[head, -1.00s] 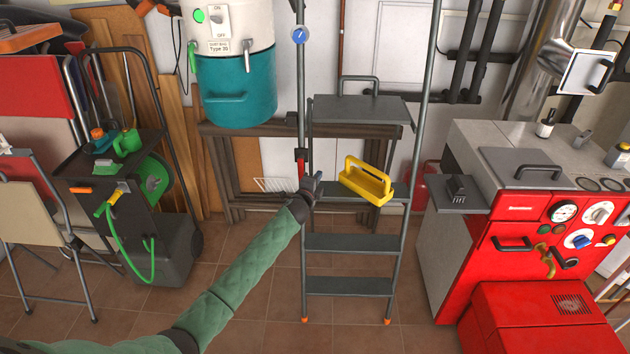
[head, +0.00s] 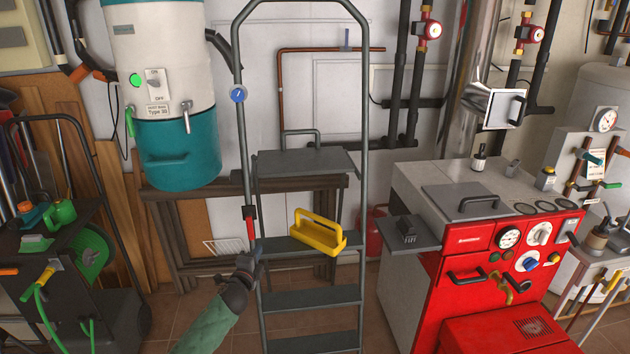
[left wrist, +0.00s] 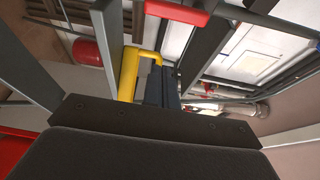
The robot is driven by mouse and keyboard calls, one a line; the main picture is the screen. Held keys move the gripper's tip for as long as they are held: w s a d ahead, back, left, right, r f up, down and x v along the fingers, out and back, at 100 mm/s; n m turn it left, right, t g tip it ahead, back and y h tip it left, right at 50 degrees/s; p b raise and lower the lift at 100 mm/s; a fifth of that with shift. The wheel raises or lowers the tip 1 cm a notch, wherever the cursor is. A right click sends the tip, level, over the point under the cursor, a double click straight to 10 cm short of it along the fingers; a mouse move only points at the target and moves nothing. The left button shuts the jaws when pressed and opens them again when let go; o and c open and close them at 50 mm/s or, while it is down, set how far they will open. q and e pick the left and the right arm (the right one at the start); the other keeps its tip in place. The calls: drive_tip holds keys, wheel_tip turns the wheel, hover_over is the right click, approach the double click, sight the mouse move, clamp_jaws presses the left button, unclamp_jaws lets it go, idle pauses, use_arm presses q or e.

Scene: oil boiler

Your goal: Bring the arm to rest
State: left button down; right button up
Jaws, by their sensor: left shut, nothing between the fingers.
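My left arm comes up from the bottom of the head view in a green padded sleeve. Its gripper (head: 254,260) is in front of the stepladder (head: 310,300), beside its left rail, just below a red part (head: 250,225) on that rail. The gripper is shut and empty. A yellow open-handled carrier (head: 320,238) sits on a ladder step to the right of the gripper. In the left wrist view, dark fingers (left wrist: 162,88) show beside the yellow carrier (left wrist: 130,72), with a red bar (left wrist: 176,12) above. Whether the gripper touches the ladder is unclear. My right gripper is not visible.
A red boiler (head: 470,270) stands on the right. A teal and white vacuum tank (head: 177,150) is behind on the left. A dark tool cart (head: 110,310) with a green hose stands far left. Tiled floor shows between cart and ladder.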

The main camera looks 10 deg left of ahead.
use_arm(q)
drive_tip(key=s+a+f+n+g+y, duration=0.2)
drive_tip(key=a+n+g+y, duration=0.15)
drive_tip(key=n, duration=0.45)
drive_tip(key=s+d+f+n+g+h, duration=0.1)
drive_tip(key=s+d+f+n+g, duration=0.2)
drive_tip(key=s, duration=1.4)
drive_tip(key=s+d+f+n+g+h, duration=0.1)
drive_tip(key=s+d+f+n+g, duration=0.2)
drive_tip(key=s+f, duration=1.1)
drive_tip(key=s+d+f+n+g+h, duration=0.1)
drive_tip(key=s+d+f+g, duration=0.6)
drive_tip(key=s, duration=1.3)
drive_tip(key=d+f+n, duration=0.1)
drive_tip(key=d, duration=0.3)
drive_tip(key=shift+d+f+n, duration=0.25)
drive_tip(key=shift+d+n, duration=0.1)
drive_tip(key=shift+n, duration=0.05)
drive_tip(key=c, duration=2.2)
unclamp_jaws()
drive_tip(key=shift+h, duration=0.25)
